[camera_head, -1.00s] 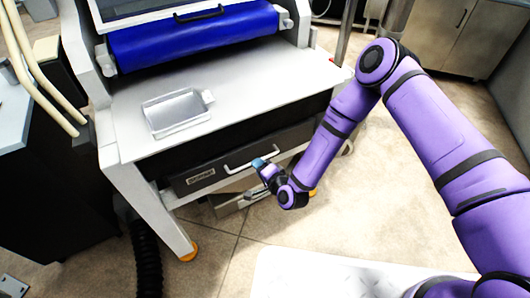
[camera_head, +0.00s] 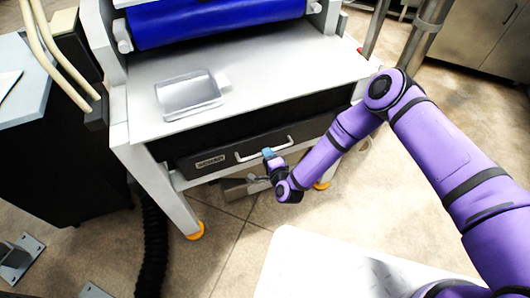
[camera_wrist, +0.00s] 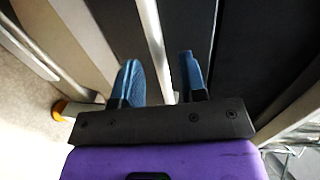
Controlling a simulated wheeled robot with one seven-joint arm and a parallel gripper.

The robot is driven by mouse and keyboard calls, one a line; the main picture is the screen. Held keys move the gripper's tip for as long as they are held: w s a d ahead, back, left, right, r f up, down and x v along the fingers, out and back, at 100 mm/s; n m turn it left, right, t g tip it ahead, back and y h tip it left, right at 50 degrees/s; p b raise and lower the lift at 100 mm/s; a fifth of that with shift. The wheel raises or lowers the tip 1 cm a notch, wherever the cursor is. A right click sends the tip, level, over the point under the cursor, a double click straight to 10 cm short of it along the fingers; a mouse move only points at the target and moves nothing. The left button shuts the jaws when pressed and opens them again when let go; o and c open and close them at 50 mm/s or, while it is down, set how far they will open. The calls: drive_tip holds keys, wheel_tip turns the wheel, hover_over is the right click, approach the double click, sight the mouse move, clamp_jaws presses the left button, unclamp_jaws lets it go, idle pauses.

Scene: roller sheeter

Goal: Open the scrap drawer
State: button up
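The scrap drawer (camera_head: 222,151) is a dark grey front with a small label, under the machine's light table. It looks closed, roughly in line with the frame. Its pale bar handle (camera_head: 250,156) runs across the front, and it also shows in the wrist view (camera_wrist: 153,35). My gripper (camera_head: 267,154) is at the handle, right of its middle. In the wrist view, its two blue fingers (camera_wrist: 160,78) are apart, one on each side of the handle bar. I see gaps between bar and fingers. Whether either finger touches it is unclear.
The table (camera_head: 270,75) above the drawer holds a shallow metal tray (camera_head: 188,95). A blue roller (camera_head: 215,20) lies behind it. A machine leg with an orange foot (camera_head: 195,231) stands at the front left, beside a black hose (camera_head: 153,245). The floor in front is mostly clear.

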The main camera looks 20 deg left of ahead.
drive_tip(key=shift+x, duration=1.45)
clamp_jaws()
